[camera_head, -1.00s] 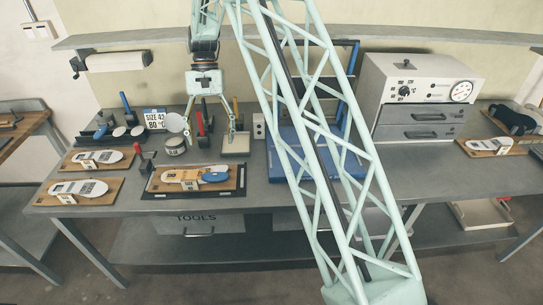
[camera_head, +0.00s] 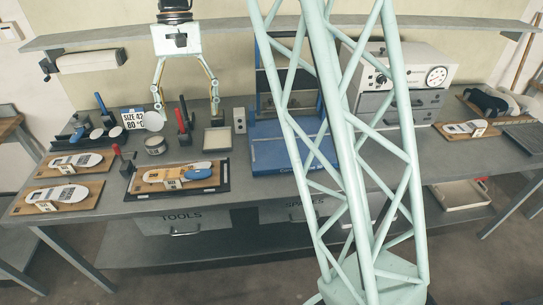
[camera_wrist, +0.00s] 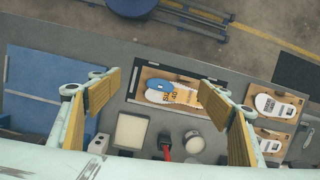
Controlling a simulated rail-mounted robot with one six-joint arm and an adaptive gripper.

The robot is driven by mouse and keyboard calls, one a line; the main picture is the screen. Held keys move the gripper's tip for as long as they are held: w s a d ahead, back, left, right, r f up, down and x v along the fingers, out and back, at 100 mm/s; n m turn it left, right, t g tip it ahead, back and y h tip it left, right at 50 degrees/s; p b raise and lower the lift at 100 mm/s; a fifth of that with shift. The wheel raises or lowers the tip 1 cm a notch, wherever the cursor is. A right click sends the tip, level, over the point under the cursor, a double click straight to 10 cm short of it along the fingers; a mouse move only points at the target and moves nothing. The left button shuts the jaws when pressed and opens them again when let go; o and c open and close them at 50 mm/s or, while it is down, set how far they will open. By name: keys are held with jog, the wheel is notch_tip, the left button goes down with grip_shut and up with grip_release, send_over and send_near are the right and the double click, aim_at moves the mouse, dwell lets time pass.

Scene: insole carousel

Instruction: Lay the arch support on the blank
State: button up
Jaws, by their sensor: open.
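A pale insole blank with an orange part (camera_head: 165,174) lies on a wooden board in a dark frame (camera_head: 225,186) near the bench's front edge. A blue rounded piece (camera_head: 197,174), which may be the arch support, is at the right end of the blank; it also shows in the wrist view (camera_wrist: 158,84), overlapping or touching the blank (camera_wrist: 182,96). I cannot tell whether it rests on it. My gripper (camera_head: 186,108) is open and empty above the rear of the bench. In the wrist view its spread fingers (camera_wrist: 158,92) frame the board from above.
A shallow pale tray (camera_head: 217,140), a round tin (camera_head: 156,145) and red-handled tools (camera_head: 184,120) stand behind the board. A blue press (camera_head: 285,150) is to the right, partly hidden by my arm. Two more insole boards (camera_head: 60,194) lie left. An oven (camera_head: 400,85) stands back right.

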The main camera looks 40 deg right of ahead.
jog(key=s+a+r+n+t, duration=0.1)
jog(key=s+r+t, duration=0.1)
jog(key=s+r, duration=0.65)
jog(key=s+r+n+t, duration=0.1)
jog(key=s+r, duration=0.5)
jog(key=s, duration=0.6)
jog(key=s+n+t+h, duration=0.1)
jog(key=s+n+t, duration=0.1)
jog(key=s, duration=2)
jog(key=shift+f+t, duration=0.45)
jog(key=shift+t, duration=0.05)
jog(key=shift+a+f, duration=0.1)
notch_tip(320, 180, down, 2)
jog(key=b, duration=0.2)
jog(key=shift+f+b, duration=0.2)
jog(key=shift+b, duration=0.2)
